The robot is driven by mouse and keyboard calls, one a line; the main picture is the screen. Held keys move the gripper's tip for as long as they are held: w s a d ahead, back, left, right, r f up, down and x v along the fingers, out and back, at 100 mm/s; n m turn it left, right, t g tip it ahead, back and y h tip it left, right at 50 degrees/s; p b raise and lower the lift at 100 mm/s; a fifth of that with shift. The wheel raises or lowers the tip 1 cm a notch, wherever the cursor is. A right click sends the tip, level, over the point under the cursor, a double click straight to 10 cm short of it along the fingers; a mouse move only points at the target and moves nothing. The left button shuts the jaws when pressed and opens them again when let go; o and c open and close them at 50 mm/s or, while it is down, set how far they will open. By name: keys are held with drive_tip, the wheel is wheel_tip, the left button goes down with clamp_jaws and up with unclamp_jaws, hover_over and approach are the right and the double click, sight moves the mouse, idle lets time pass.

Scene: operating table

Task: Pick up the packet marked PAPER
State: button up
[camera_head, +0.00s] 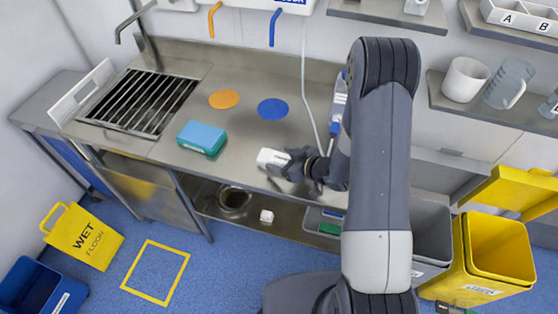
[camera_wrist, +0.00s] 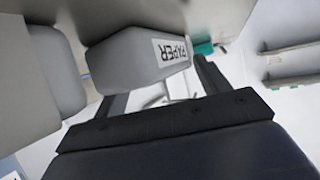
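The white packet marked PAPER (camera_wrist: 140,55) is close in front of my gripper in the wrist view, its black lettering on a white label. In the head view a white packet (camera_head: 271,160) sits at the front edge of the steel counter, right at my fingertips; its label is not readable there. My gripper (camera_head: 297,165) has its dark fingers apart, and in the wrist view my gripper (camera_wrist: 160,88) has one finger on each side near the packet. The packet overlaps the left finger; I cannot tell whether either finger touches it.
Another pale block (camera_wrist: 45,85) lies left of the packet in the wrist view. On the counter (camera_head: 245,140) are a teal box (camera_head: 202,137), an orange disc (camera_head: 224,99) and a blue disc (camera_head: 272,109). A small white item (camera_head: 266,216) lies on the lower shelf. Yellow bins (camera_head: 490,262) stand right.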

drive_tip(key=c, duration=0.9)
drive_tip(key=shift+c, duration=0.2)
